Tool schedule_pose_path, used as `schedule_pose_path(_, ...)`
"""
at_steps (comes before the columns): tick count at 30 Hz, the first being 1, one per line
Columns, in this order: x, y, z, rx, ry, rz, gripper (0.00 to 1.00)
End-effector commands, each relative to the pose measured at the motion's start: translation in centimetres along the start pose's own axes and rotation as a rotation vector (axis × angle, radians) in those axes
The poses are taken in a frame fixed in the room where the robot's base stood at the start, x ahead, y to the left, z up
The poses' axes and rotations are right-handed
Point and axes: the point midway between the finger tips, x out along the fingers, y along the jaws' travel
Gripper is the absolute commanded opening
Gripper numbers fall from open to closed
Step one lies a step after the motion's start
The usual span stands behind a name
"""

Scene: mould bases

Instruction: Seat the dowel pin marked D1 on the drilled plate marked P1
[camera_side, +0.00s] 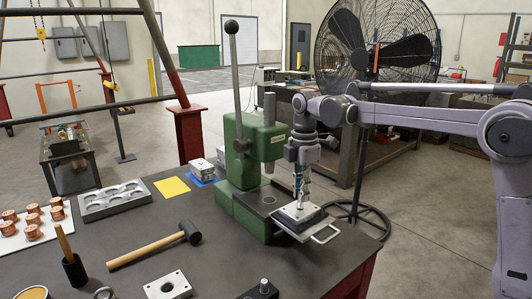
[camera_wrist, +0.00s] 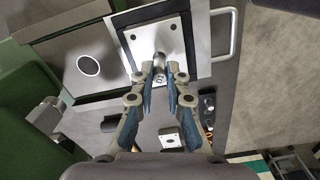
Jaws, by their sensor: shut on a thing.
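My gripper (camera_side: 299,188) points down over the front of the green press, with its fingers closed. In the wrist view its fingertips (camera_wrist: 160,73) close on a short grey metal dowel pin (camera_wrist: 160,60). The pin's lower end shows below the fingers in the side view (camera_side: 299,205). A pale square drilled plate (camera_side: 303,214) lies directly under the pin, on a dark block. The plate also shows in the wrist view (camera_wrist: 175,30), with small dark holes near its corners. The pin hides the plate's middle, so I cannot tell if it is in a hole. No D1 or P1 marking is readable.
The green press (camera_side: 242,165) stands close left of my gripper. A tray with a wire handle (camera_side: 325,235) carries the block. A mallet (camera_side: 155,247), a grey mould block (camera_side: 113,199) and another drilled plate (camera_side: 168,287) lie on the dark bench, with bare bench between.

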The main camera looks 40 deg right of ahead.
Motion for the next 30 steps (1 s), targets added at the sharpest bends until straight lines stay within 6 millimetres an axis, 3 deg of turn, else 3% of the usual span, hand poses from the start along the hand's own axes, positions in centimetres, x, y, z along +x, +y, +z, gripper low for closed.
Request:
schedule_pose_path(23, 0.8, -0.01, 0.0, 0.0, 0.0, 0.0, 0.0)
schedule_pose_path(24, 0.8, -0.01, 0.0, 0.0, 0.0, 0.0, 0.22)
schedule_pose_path(26, 0.8, -0.01, 0.0, 0.0, 0.0, 0.0, 0.4)
schedule_pose_path(30, 0.8, -0.01, 0.0, 0.0, 0.0, 0.0, 0.4)
